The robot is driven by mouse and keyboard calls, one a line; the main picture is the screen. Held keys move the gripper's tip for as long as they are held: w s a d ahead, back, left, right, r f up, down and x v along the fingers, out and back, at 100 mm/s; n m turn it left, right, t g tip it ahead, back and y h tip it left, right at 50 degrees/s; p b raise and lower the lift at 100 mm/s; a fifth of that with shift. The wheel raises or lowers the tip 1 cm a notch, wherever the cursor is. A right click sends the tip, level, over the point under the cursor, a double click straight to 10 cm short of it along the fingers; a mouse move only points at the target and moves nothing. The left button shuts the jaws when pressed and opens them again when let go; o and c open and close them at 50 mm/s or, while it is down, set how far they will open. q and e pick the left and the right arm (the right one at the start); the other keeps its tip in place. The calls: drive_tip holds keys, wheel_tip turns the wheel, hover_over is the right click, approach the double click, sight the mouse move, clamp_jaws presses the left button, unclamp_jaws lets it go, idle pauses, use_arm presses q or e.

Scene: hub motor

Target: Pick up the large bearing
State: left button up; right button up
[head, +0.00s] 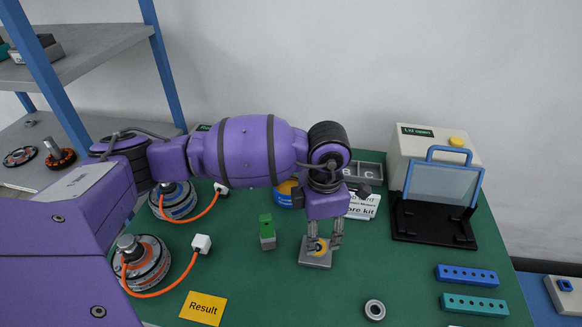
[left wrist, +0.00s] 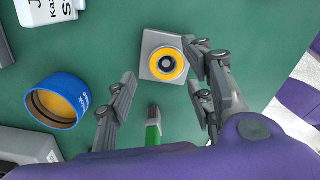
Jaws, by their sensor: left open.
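A grey square block (head: 314,264) with a yellow ring and a dark-centred round part on it stands on the green mat; the block (left wrist: 148,42) also shows in the left wrist view. The round part (left wrist: 165,64) looks like a bearing seated in the yellow ring, but I cannot tell its size class. My left gripper (head: 324,242) is open over this block, fingers pointing down, with nothing between them that I can see held. A separate loose metal ring (head: 375,310), like a bearing, lies flat near the mat's front edge. My right gripper is not in view.
Motors with orange cables (head: 143,262) are at left, a lidded tester (head: 432,190) at back right, blue and teal hole strips (head: 467,275) at right.

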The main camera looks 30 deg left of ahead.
use_arm(q)
drive_tip(key=shift+s+a+f, duration=0.1)
drive_tip(key=shift+f, duration=1.8)
drive_tip(key=shift+c, duration=0.3)
